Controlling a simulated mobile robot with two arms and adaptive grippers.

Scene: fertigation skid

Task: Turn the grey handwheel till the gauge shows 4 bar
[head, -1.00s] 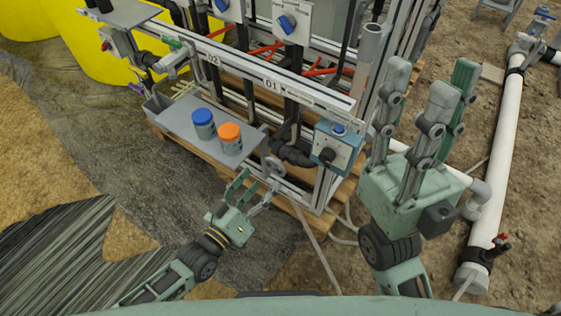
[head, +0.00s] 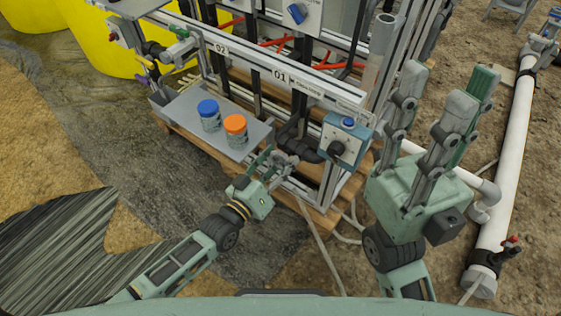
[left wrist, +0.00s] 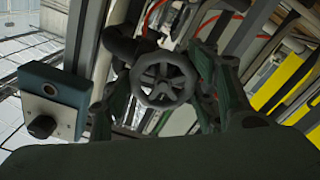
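The grey handwheel (left wrist: 163,80) with spokes faces the camera in the left wrist view. It sits between the fingers of my left gripper (left wrist: 160,98), which are apart on either side of it; I cannot tell whether they touch the rim. My right gripper (head: 443,90) is raised at the right, open and empty. I cannot make out a gauge face or reading.
A blue box with a black knob (head: 343,140) is just right of the wheel; it also shows in the left wrist view (left wrist: 48,103). A grey shelf (head: 178,120) holds a blue-lidded jar (head: 209,116) and an orange-lidded jar (head: 236,131). White pipe (head: 512,160) runs at the right.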

